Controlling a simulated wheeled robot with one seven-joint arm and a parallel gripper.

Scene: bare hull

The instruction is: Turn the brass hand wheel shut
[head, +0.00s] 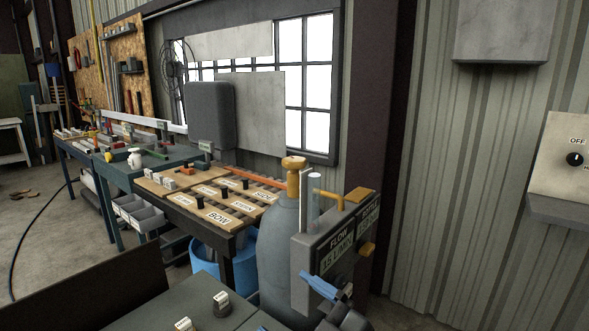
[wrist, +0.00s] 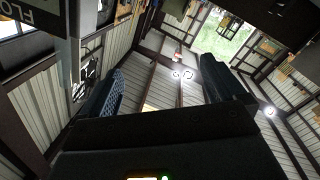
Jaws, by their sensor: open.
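A brass-coloured round top (head: 293,162), which looks like the hand wheel, sits on the neck of an upright grey gas cylinder (head: 279,240). My gripper (head: 325,289) is at the lower right of the head view, in front of a grey flow panel (head: 322,251) and well below the brass top. Only part of it shows there, with a blue finger. In the wrist view my gripper (wrist: 163,73) has its two fingers wide apart with nothing between them. The wheel is not visible in the wrist view.
The flow panel stands close to the cylinder's right side, with a clear tube (head: 313,193) and brass-coloured pipe (head: 329,197) above it. A bench with labelled boards (head: 219,216) is left of the cylinder. A blue bucket (head: 205,262) stands below it.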

